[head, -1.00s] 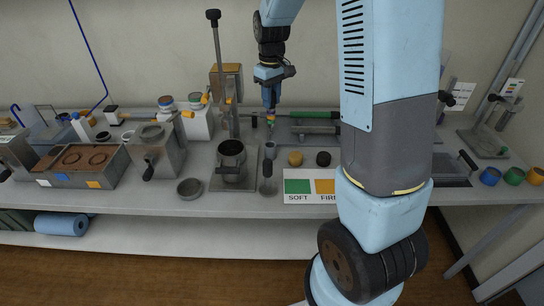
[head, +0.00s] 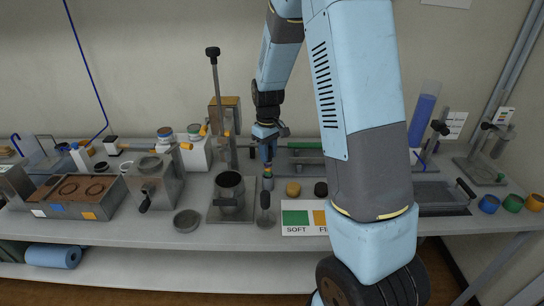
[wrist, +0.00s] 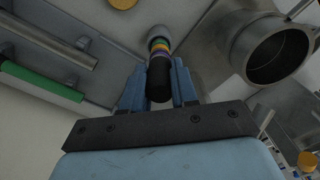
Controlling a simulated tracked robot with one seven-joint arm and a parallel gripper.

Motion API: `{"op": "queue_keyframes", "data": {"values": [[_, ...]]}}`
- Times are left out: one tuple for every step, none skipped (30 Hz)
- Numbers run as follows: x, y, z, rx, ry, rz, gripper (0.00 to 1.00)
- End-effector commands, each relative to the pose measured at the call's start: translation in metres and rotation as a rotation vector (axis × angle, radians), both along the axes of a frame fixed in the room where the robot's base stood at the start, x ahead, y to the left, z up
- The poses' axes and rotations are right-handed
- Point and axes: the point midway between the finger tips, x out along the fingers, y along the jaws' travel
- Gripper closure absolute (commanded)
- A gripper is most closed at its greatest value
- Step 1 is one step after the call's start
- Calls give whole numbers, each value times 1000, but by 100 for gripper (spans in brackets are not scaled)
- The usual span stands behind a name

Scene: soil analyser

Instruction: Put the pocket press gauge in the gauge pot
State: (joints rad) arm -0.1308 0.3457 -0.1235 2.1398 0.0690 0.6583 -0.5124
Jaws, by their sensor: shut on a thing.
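My gripper (head: 268,155) is shut on the pocket press gauge (wrist: 159,70), a slim stick with a black end and yellow, green and purple bands. The gauge points down between the fingers. A small grey upright cylinder (head: 268,183), which looks like the gauge pot, stands on the bench directly below. In the wrist view the grey cylinder (wrist: 158,33) lies in line with the gauge, just beyond the bands. I cannot tell whether the gauge's tip is inside it.
Ochre (head: 293,189) and black (head: 321,189) pieces lie right, behind the SOFT/FIRM card (head: 296,231). A green-handled bar (wrist: 40,84) lies near the gripper.

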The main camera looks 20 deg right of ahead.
Motion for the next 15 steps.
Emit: {"op": "queue_keyframes", "data": {"values": [[0, 0, -8, 0, 3, -1, 100], [-1, 0, -12, 0, 4, -1, 100], [0, 0, -15, 0, 2, -1, 100], [0, 0, -17, 0, 1, -1, 100], [0, 0, -18, 0, 1, -2, 100], [0, 0, -18, 0, 1, -2, 100], [0, 0, -18, 0, 0, -2, 100], [0, 0, -18, 0, 0, -2, 100], [0, 0, -18, 0, 0, -2, 100], [0, 0, -18, 0, 0, -2, 100], [0, 0, -18, 0, 0, -2, 69], [0, -1, -18, 0, 0, -2, 65], [0, -1, -18, 0, 0, -2, 62], [0, -1, -18, 0, 0, -2, 59], [0, -1, -18, 0, 0, -2, 56]]}}
